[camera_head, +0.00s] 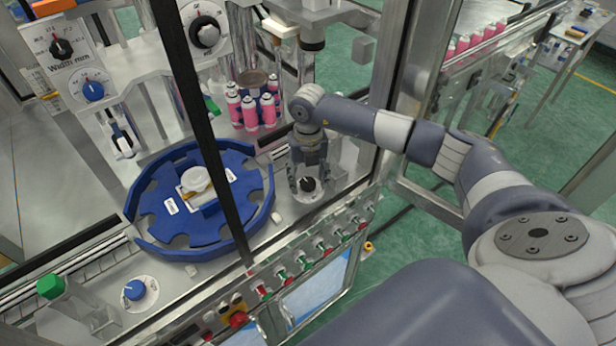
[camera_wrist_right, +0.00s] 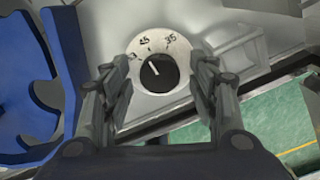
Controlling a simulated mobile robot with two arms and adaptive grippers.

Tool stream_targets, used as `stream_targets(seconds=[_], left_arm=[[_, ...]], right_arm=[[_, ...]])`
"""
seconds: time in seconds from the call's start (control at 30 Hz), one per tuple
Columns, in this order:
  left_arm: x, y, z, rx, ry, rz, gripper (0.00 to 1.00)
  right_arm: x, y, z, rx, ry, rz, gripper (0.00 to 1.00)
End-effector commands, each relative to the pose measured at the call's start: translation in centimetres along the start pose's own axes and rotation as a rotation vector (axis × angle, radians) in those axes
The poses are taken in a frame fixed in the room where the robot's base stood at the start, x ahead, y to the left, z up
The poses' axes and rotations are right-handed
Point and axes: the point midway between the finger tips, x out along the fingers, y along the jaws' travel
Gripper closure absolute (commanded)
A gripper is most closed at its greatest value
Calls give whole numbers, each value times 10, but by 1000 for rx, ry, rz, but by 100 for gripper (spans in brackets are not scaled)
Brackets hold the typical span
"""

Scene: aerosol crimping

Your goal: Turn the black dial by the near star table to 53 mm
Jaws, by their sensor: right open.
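The black dial (camera_head: 307,184) sits on a round pale scale plate on the machine deck, right of the blue star table (camera_head: 160,228). My right gripper (camera_head: 308,180) is over the dial, pointing down. In the right wrist view, my right gripper (camera_wrist_right: 160,95) is open, with one finger on each side of the black dial (camera_wrist_right: 158,74). I cannot tell whether the fingers touch it. The dial's white pointer line slants up and to the left. Some scale numbers show above it, seemingly 45 and 35; others are hidden or too small. My left gripper is not in view.
A blue dial (camera_head: 134,290) is on the deck at the front left. Pink cans (camera_head: 250,112) stand behind the star table. A dark frame post (camera_head: 205,120) crosses the view. A panel with several buttons (camera_head: 302,262) runs along the front edge.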

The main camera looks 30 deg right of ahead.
Motion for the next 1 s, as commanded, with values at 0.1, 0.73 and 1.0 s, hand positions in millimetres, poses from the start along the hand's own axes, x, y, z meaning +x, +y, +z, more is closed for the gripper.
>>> stream_targets(seconds=[0.1,0.73,1.0], left_arm=[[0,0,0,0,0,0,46],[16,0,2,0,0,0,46],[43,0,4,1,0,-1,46]], right_arm=[[0,0,0,0,0,0,62],[3,0,0,-99,-1,-1,90],[5,0,0,-303,-1,-1,90]])
